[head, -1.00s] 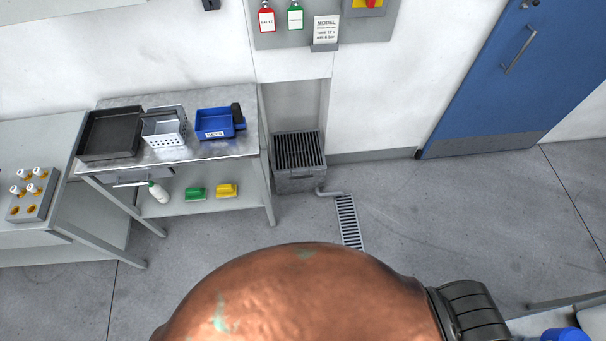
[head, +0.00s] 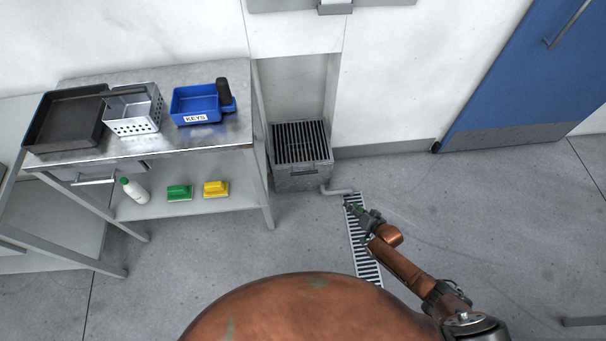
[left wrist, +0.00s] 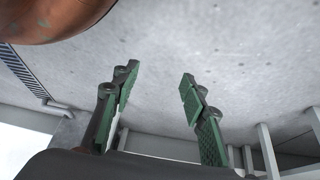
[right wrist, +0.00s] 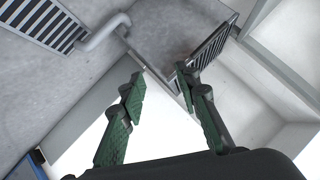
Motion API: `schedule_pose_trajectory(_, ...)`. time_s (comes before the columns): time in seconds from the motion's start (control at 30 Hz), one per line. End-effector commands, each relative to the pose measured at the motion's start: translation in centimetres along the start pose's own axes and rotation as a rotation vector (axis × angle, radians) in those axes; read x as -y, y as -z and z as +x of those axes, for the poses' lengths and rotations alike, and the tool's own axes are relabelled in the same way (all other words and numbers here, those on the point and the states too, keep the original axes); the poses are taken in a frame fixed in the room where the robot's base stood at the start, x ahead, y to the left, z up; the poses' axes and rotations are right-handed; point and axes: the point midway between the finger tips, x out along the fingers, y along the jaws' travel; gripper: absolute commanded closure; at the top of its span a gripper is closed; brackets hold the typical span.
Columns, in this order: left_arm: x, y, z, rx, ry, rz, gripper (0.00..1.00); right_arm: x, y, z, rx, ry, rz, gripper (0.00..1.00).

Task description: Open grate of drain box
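The drain box (head: 302,180) is a grey box on the floor in a wall recess. Its dark slatted grate (head: 300,143) lies flat on top, closed as far as I can tell. The grate (right wrist: 211,48) also shows in the right wrist view, beyond the fingers. My right gripper (head: 363,217) is over the floor channel, right of and nearer than the box, apart from it. In the right wrist view its green-padded fingers (right wrist: 162,90) are spread and empty. My left gripper (left wrist: 160,92) is open and empty above bare floor, and the head view does not show it.
A metal table (head: 215,140) left of the box holds a black tray (head: 68,122), a perforated basket (head: 135,112) and a blue keys bin (head: 195,103). A pipe (head: 338,191) runs from the box to a floor channel grating (head: 357,240).

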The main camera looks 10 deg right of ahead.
Motion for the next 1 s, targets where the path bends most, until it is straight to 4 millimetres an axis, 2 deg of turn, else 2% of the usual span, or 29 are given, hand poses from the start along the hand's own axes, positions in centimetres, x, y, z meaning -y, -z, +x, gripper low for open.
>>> schedule_pose_trajectory(0.03,-0.4,-0.7,2.0,-0.01,-0.009,-0.003,0.6,0.3,0.1,3.0,-0.008,0.049,0.036,0.7)
schedule_pose_trajectory(0.1,-0.9,0.0,3.0,-0.039,-0.019,-0.008,0.6,2.0,1.6,5.5,-0.021,0.12,0.103,0.7)
schedule_pose_trajectory(0.3,-2.5,2.0,5.2,-0.113,-0.051,-0.023,0.6,6.3,3.8,11.5,-0.004,0.302,0.31,0.7)
schedule_pose_trajectory(0.5,-4.0,3.9,6.8,-0.175,-0.085,-0.045,0.6,8.4,3.5,16.3,0.077,0.432,0.545,0.7)
schedule_pose_trajectory(0.7,-5.0,5.8,7.4,-0.222,-0.113,-0.069,0.6,8.9,2.6,19.4,0.167,0.497,0.76,0.7)
schedule_pose_trajectory(1.0,-5.5,7.6,7.1,-0.264,-0.128,-0.082,0.6,9.3,2.7,20.8,0.218,0.523,0.896,0.7)
